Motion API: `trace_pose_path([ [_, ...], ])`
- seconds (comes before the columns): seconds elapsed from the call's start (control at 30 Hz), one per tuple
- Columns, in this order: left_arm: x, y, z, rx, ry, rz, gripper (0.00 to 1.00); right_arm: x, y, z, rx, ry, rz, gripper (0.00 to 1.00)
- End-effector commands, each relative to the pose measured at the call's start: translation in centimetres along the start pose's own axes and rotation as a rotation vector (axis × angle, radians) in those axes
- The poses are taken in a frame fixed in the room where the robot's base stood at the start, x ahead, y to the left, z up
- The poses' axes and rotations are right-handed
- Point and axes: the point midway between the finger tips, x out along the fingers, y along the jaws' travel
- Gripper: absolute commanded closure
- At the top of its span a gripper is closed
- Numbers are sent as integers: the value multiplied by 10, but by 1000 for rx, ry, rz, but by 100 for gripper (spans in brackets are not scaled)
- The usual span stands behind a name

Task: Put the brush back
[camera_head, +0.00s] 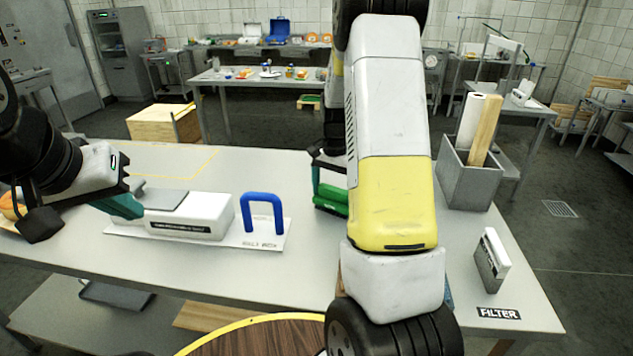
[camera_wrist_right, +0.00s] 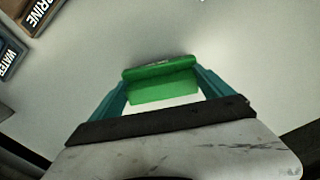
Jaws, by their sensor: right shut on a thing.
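The brush shows as a green block (camera_wrist_right: 160,82) between the teal fingers of my right gripper (camera_wrist_right: 160,88) in the right wrist view. The gripper is shut on it, and pale tabletop shows beyond it. In the head view the green brush (camera_head: 331,198) is over the middle of the white table, partly hidden by my right arm. I cannot tell whether it touches the table. My left gripper (camera_head: 122,206) is at the table's left, beside a white box with a grey top (camera_head: 190,222); its finger gap is unclear.
A blue handle (camera_head: 262,198) stands on a labelled white plate right of the white box. A grey bin (camera_head: 468,185) with a roll and a wooden board stands at the right, near a FILTER label (camera_head: 498,313). BRINE (camera_wrist_right: 42,12) and WATER (camera_wrist_right: 10,57) labels show in the wrist view.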

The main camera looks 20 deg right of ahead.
Motion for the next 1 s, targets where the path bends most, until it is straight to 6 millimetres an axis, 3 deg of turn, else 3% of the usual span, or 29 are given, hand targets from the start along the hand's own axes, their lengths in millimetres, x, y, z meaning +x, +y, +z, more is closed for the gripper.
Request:
trace_pose_path([
  [0.27, 0, 0, 0, 0, 0, 0, 100, 2, 0, 0, 0, 1, -1, 53],
  [0.3, 0, 0, 0, 0, 0, 0, 100, 2, 0, 0, 0, 1, -1, 4],
  [0.33, 0, 0, 0, 0, 0, 0, 100, 2, 0, 0, 0, 1, -1, 0],
  [0.67, 0, 0, 0, 0, 0, 0, 100, -4, 0, 0, 0, 2, -2, 0],
  [1.0, 0, 0, 0, 0, 0, 0, 100, -70, -1, -1, 0, 5, -5, 0],
])
